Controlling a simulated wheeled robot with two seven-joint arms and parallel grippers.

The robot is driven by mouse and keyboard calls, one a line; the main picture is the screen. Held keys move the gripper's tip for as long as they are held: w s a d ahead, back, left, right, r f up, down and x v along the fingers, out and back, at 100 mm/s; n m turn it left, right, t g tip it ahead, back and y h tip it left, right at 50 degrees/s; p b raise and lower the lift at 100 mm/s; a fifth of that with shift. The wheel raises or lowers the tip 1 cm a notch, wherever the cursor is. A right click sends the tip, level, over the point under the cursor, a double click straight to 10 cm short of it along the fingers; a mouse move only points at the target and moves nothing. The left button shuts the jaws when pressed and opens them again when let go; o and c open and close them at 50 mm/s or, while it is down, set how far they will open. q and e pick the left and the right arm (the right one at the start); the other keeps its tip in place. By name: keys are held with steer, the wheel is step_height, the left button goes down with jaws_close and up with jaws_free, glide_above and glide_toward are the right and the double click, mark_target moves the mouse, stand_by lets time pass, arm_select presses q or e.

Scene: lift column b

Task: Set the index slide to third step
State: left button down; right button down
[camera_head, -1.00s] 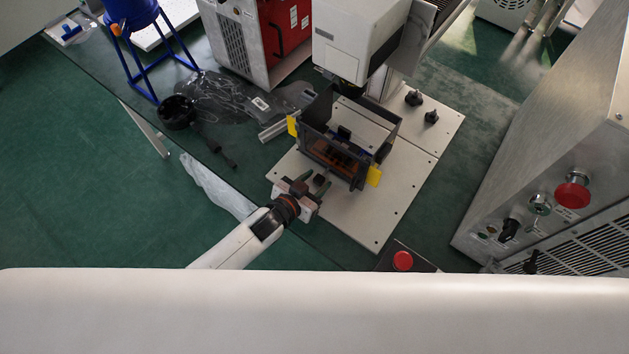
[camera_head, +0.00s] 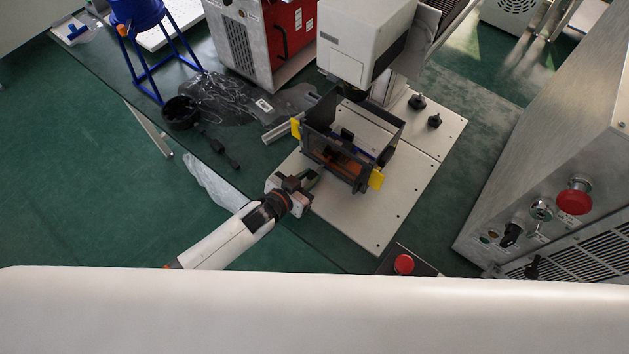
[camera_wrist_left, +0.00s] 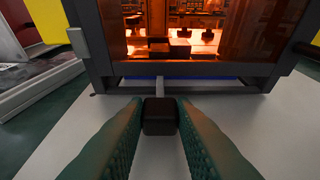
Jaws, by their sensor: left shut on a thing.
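The enclosure (camera_head: 347,172) is a dark-framed box with an orange window and yellow side tabs, standing on a pale plate. In the left wrist view its orange window (camera_wrist_left: 205,30) fills the top. A dark square knob (camera_wrist_left: 160,117) sits on a thin light rod that runs under the enclosure's front edge; it appears to be the index slide's handle. My left gripper (camera_head: 314,178) is at the front of the enclosure. In the left wrist view its green fingers (camera_wrist_left: 160,120) are shut on the knob, one on each side. The step marks cannot be made out. My right gripper is not in view.
The pale base plate (camera_head: 385,215) has free room in front and to the right. A white machine head (camera_head: 358,42) hangs close behind the enclosure. A red button box (camera_head: 404,264) sits at the front. A metal cabinet (camera_head: 545,150) stands at the right.

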arm_select(q)
steer(key=shift+a, duration=0.1)
steer(key=c, duration=1.2)
jaws_free()
steer(key=v, duration=1.1)
steer(key=shift+s+a, duration=0.1)
steer(key=shift+s+a+r, duration=0.2)
steer(key=shift+s+r, duration=0.05)
